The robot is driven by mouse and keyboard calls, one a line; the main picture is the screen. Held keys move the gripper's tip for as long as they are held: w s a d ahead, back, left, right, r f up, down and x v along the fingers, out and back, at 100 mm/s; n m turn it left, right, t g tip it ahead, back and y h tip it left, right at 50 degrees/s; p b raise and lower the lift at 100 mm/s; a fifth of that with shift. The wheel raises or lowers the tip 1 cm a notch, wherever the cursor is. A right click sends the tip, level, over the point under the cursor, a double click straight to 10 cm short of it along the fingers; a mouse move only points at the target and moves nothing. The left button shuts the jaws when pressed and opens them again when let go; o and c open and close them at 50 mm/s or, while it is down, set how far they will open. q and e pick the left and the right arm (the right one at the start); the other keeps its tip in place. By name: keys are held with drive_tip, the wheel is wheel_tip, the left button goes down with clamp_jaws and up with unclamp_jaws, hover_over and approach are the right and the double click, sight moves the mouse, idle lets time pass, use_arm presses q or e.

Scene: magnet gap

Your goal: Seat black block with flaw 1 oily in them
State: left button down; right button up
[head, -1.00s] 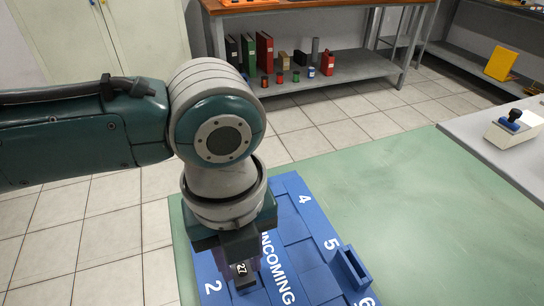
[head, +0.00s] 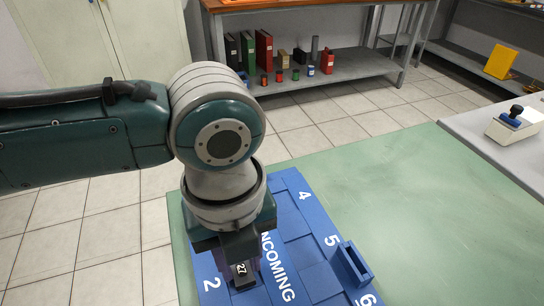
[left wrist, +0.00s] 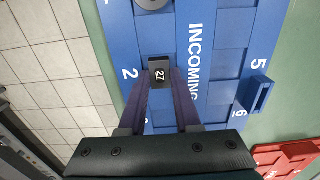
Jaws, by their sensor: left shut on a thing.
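A black block (head: 243,281) marked 27 sits at the number 2 place of the blue INCOMING tray (head: 306,225). My left gripper (left wrist: 160,77) points down with its two purple fingers shut on this block, which also shows between the fingertips in the left wrist view (left wrist: 159,72). I cannot tell whether the block touches the tray floor. Its flaw mark cannot be made out. My right gripper is in neither view.
A blue slotted holder (head: 350,266) stands up from the tray near number 5. A red object (left wrist: 288,160) lies right of the tray. The green tabletop (head: 390,190) is clear on the right.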

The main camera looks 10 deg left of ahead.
use_arm(q)
drive_tip(key=shift+f, duration=0.15)
drive_tip(key=c, duration=0.5)
unclamp_jaws()
drive_tip(key=c, duration=0.6)
drive_tip(key=shift+o, duration=0.2)
wheel_tip(320, 180, up, 5)
drive_tip(key=p, duration=0.5)
drive_tip(key=shift+f, duration=0.2)
drive_tip(key=o, duration=0.6)
drive_tip(key=shift+c, duration=0.2)
